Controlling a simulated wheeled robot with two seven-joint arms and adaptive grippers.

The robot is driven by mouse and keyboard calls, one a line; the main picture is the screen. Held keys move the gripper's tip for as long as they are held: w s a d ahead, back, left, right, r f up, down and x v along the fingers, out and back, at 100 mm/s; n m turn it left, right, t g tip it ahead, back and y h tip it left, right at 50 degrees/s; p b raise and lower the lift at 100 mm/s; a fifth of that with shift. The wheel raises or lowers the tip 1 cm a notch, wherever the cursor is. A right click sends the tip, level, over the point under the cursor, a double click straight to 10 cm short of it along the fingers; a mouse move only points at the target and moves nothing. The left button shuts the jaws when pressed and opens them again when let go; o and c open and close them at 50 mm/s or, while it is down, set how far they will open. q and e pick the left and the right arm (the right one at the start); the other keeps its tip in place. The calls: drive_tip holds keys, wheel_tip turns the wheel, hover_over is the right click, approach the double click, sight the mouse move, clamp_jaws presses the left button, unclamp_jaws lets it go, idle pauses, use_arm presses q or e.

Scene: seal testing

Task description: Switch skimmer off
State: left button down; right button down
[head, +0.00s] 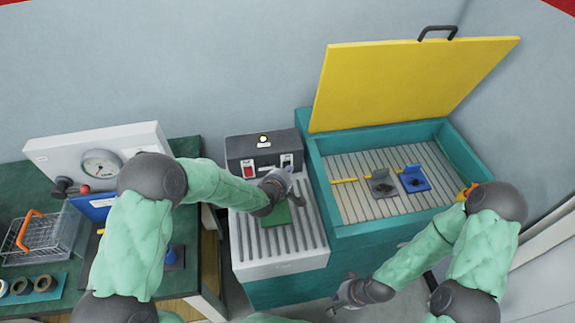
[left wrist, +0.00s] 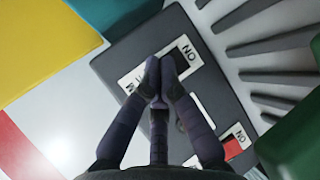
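A dark grey control box (head: 263,146) stands at the back of the grey ribbed worktop. On its front are a red switch (head: 249,171) on a white plate at left and another switch plate (head: 286,160) at right. My left gripper (head: 281,180) is just in front of the right switch. In the left wrist view its fingers (left wrist: 160,72) are together and empty, over a black switch (left wrist: 184,57) on a plate marked ON. The fingers cover most of that plate's lettering; contact cannot be told. The red switch (left wrist: 236,146) shows lower right. My right gripper (head: 349,296) hangs low, away from the box.
A green block (head: 277,214) lies on the ribbed worktop (head: 250,245) below my left gripper. A teal tank (head: 375,238) with a raised yellow lid (head: 405,85) stands to the right. A gauge panel (head: 105,160) and wire basket (head: 42,233) are at left.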

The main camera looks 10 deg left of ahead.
use_arm(q)
drive_tip(key=shift+w, duration=0.2)
idle(0.3)
drive_tip(key=shift+s, duration=0.1)
drive_tip(key=shift+s+d+f, duration=0.1)
drive_tip(key=shift+s+d, duration=0.1)
drive_tip(key=shift+s, duration=0.45)
drive_tip(key=shift+s+d+f, duration=0.1)
drive_tip(key=shift+s+d, duration=0.25)
drive_tip(key=shift+s, duration=0.4)
drive_tip(key=shift+s+d+f, duration=0.1)
drive_tip(key=shift+s+d, duration=0.2)
drive_tip(key=shift+s, duration=0.45)
drive_tip(key=shift+s+d+f, duration=0.1)
drive_tip(key=shift+s+d, duration=0.25)
drive_tip(key=shift+s, duration=0.4)
